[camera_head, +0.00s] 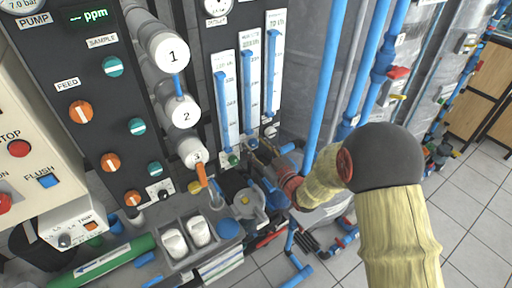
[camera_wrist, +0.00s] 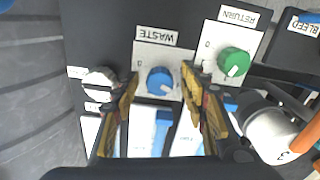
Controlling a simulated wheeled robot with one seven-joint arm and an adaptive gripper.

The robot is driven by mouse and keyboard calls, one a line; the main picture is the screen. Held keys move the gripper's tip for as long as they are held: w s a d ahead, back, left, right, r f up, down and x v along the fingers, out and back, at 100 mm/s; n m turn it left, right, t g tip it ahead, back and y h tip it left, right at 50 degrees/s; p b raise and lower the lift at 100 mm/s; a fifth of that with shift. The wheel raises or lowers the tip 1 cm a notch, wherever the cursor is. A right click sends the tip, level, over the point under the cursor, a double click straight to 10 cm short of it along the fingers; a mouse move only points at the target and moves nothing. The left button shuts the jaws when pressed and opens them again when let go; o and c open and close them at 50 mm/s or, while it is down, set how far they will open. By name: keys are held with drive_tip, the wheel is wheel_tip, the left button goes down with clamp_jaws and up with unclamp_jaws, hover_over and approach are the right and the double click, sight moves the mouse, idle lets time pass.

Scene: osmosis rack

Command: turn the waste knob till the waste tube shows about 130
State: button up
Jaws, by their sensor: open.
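The blue waste knob (camera_wrist: 160,80) sits on a pale plate under an upside-down WASTE label in the wrist view. My gripper (camera_wrist: 160,75) is open, with one finger on each side of the knob. Gaps show between the fingers and the knob, and how far the tips stand off the plate is unclear. In the head view my gripper (camera_head: 262,152) is at the foot of the tubes and hides the waste knob. The middle tube (camera_head: 247,92), in line with that knob, has a blue column up to near its top; its scale is too small to read.
A green return knob (camera_wrist: 234,62) and a white knob (camera_wrist: 100,82) flank the waste knob closely. White numbered cylinders (camera_head: 182,112) and an orange handle (camera_head: 202,174) stand left of the tubes in the head view. Blue pipes (camera_head: 330,85) rise on the right.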

drive_tip(key=c, duration=1.1)
clamp_jaws()
